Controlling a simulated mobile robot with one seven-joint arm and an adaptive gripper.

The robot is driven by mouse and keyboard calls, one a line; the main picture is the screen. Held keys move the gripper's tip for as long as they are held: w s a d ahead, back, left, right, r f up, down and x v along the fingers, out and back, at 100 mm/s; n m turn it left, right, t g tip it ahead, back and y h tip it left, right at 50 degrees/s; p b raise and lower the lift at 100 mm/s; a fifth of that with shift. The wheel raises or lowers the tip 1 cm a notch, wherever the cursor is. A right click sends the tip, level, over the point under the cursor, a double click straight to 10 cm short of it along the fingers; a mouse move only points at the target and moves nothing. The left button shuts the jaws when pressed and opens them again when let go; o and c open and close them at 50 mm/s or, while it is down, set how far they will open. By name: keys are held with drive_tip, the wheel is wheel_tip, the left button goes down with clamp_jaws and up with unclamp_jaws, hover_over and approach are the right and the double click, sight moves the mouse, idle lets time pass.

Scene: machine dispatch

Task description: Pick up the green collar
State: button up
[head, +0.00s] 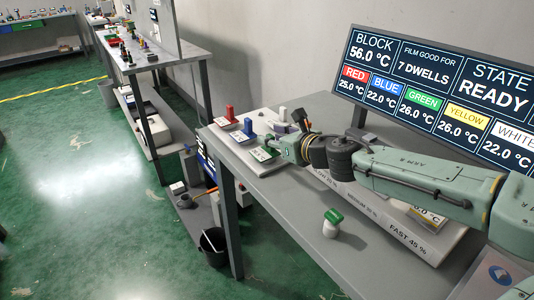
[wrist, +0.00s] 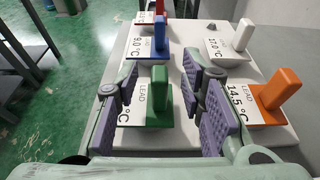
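The green collar (wrist: 158,100), an upright green block on a wider green foot, stands on a pale tray (wrist: 185,135) in the wrist view. A white label reading "LEAD" lies beside it. My gripper (wrist: 160,100) is open, with purple pads on both sides of the green collar. I see gaps between the pads and the block, so it is not gripped. In the head view my gripper (head: 281,146) is low over the tray at the table's far left end and mostly hides the green collar.
Blue (wrist: 161,60), red (wrist: 160,10), white (wrist: 240,38) and orange (wrist: 277,90) pieces stand close by on the tray. A white cup with a green top (head: 332,222) stands on the clear front of the grey table. A display screen (head: 435,90) stands behind.

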clamp_jaws()
idle(0.8)
